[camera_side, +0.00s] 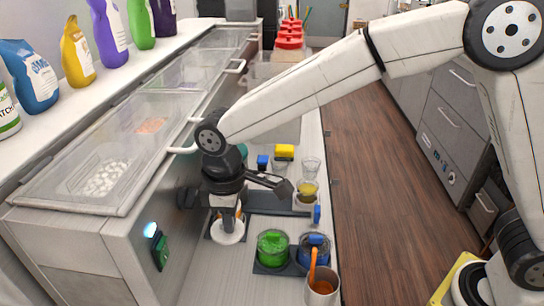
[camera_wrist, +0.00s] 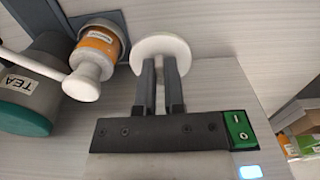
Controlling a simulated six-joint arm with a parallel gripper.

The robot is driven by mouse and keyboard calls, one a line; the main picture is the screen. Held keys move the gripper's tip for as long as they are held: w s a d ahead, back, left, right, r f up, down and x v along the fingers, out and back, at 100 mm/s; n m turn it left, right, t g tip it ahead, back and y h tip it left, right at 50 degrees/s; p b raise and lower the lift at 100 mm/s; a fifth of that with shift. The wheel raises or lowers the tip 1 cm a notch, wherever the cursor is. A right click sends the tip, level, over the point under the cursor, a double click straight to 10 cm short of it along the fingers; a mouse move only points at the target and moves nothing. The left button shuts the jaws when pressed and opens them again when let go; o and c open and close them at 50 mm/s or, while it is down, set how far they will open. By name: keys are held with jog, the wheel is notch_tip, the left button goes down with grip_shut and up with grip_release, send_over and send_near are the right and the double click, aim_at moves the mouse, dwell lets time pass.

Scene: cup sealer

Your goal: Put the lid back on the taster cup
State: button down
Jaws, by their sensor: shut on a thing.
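My gripper (camera_wrist: 163,75) has its fingers close together on a round white lid (camera_wrist: 163,52) in the wrist view. In the side view the lid (camera_side: 228,234) is a pale disc low over the counter under my wrist; I cannot tell whether it touches the counter. An orange container with a paper label (camera_wrist: 97,42) stands left of the lid in the wrist view, in a grey holder. A white piece with a long handle (camera_wrist: 84,80) lies in front of its top and hides part of it. I cannot tell for certain which vessel is the taster cup.
Green (camera_side: 273,249) and blue (camera_side: 314,252) cups and a metal cup with an orange utensil (camera_side: 321,288) stand at the front. A green switch (camera_side: 160,250) is on the left machine side.

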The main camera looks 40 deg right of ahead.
notch_tip(320, 180, up, 9)
jog(key=w+d, duration=0.3)
jog(key=d, duration=2.1)
jog(key=shift+s+f, duration=0.15)
jog(key=shift+f, duration=1.2)
jog(key=shift+s+f, duration=0.1)
jog(key=shift+f, duration=1.25)
jog(key=shift+f, duration=0.15)
jog(key=shift+f, duration=3)
jog(key=shift+f, duration=0.2)
